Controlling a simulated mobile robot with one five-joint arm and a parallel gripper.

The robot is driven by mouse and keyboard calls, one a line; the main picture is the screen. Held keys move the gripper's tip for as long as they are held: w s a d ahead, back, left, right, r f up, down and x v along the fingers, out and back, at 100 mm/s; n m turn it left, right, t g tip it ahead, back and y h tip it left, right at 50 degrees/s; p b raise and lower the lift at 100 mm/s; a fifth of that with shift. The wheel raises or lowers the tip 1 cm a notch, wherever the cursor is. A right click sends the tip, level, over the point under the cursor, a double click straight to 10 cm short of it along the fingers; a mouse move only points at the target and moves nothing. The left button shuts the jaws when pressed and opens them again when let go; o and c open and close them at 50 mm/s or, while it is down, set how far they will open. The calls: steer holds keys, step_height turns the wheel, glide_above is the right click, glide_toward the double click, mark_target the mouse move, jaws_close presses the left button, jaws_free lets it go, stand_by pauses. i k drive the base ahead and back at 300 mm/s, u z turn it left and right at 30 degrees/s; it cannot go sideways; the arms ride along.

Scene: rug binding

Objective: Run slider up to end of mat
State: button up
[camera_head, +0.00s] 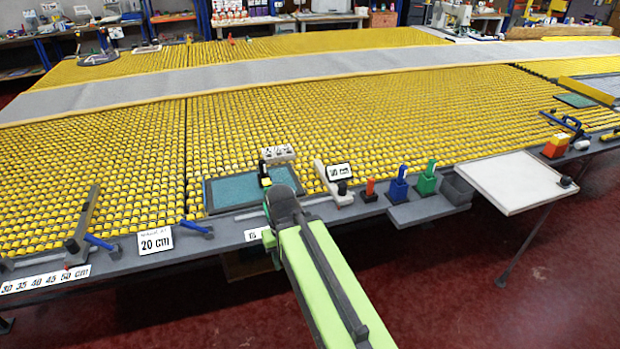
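A teal mat with a dark border (228,190) lies on the yellow rollers near the front edge of the table. A white slider with a black knob (332,184) and a small display card stands just right of the mat, at the right end of a pale rail along the front edge. My green arm reaches in from the bottom, and its dark wrist covers part of the mat and rail. My gripper (265,174) shows as a small black and yellow tip over the mat, left of the slider and apart from it. Its finger opening cannot be made out.
Red, blue and green holders (398,186) and a grey bin (457,189) stand right of the slider. A white side table (514,182) juts out at right. At left are another stop (78,243) and a "20 cm" sign (156,241). A long grey runner (300,72) crosses the rollers behind.

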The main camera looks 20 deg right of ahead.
mark_target(332, 173)
steer(key=u, duration=0.35)
steer(key=i, duration=1.3)
steer(key=z, duration=0.35)
